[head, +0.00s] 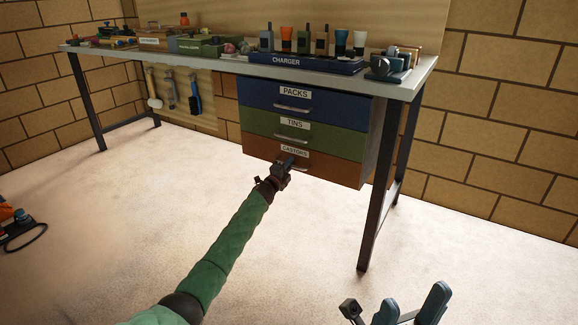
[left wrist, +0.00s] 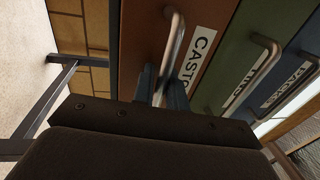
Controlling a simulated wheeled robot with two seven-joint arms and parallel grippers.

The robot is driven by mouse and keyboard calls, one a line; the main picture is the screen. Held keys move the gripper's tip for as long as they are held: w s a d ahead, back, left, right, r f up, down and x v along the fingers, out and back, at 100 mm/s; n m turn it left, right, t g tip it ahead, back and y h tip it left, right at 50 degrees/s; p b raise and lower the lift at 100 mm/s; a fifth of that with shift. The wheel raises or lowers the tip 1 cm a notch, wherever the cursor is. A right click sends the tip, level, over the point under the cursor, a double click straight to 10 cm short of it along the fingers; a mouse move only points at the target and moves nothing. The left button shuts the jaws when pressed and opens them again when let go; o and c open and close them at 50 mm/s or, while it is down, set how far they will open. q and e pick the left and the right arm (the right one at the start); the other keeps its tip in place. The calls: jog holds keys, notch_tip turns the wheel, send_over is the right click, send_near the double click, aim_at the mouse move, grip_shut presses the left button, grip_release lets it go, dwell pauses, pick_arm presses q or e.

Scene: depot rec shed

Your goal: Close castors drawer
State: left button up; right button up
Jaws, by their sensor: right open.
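The castors drawer (head: 325,172) is the brown bottom drawer of the unit under the bench. Its front looks roughly level with the drawers above; a small gap would be hard to see. My left gripper (head: 290,163) is at its handle. In the left wrist view, the metal handle (left wrist: 174,40) runs between the two fingers of my left gripper (left wrist: 161,90), which sit close on both sides of it. The brown front (left wrist: 142,40) and part of its label show there. My right gripper (head: 411,308) is open and empty at the bottom edge of the head view.
The green TINS drawer (head: 340,139) and blue PACKS drawer (head: 345,108) sit above. The bench top (head: 225,66) carries a charger rack (head: 320,64) and several small items. A dark bench leg (head: 379,215) stands right of the drawers.

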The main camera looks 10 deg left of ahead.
pick_arm(q)
jog(key=shift+s+f, duration=0.1)
jog(key=shift+s, duration=0.3)
jog(key=p+v, duration=0.2)
jog(key=v, duration=0.5)
jog(key=shift+a, duration=0.1)
